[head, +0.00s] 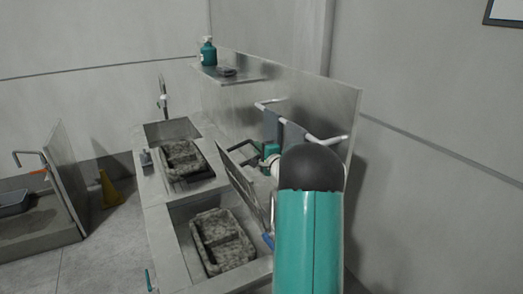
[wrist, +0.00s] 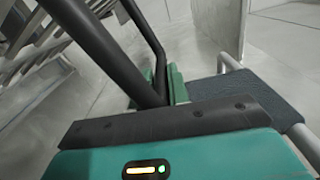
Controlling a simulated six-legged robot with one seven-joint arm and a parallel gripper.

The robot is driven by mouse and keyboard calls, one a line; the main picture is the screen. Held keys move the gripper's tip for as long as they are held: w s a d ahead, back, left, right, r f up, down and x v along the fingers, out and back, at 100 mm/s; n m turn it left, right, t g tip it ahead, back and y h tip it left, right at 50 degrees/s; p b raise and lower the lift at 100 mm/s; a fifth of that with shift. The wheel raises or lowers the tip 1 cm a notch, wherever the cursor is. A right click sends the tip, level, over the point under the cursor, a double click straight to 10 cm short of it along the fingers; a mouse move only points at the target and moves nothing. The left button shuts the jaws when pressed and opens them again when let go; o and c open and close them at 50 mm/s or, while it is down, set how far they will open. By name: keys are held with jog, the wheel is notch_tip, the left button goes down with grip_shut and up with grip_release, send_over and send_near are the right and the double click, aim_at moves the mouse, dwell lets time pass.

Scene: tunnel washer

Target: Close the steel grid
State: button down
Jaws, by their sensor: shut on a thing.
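The steel grid (head: 243,186) stands raised and tilted over the right side of the front sink basin. Its slatted face and dark frame bars (wrist: 92,42) show at the upper left of the wrist view. My gripper (head: 271,153) is at the grid's upper edge, partly hidden behind my own arm in the head view. In the wrist view my gripper (wrist: 165,88) has its green fingers shut around the dark bar of the grid. The grid's lower right part is hidden by my arm.
A rail (head: 318,133) with a dark cloth (head: 291,134) is fixed to the back panel close behind my gripper. A shelf (head: 245,80) holds a teal bottle (head: 208,52).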

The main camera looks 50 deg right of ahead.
jog(key=shift+w+a+r, duration=0.15)
jog(key=shift+a+r, duration=0.1)
jog(key=shift+a, duration=0.15)
jog(key=c, duration=1.4)
grip_release()
jog(key=shift+f, duration=0.1)
jog(key=shift+s, duration=0.25)
jog(key=v, duration=1.3)
jog(key=shift+s, duration=0.2)
jog(key=shift+c, duration=0.3)
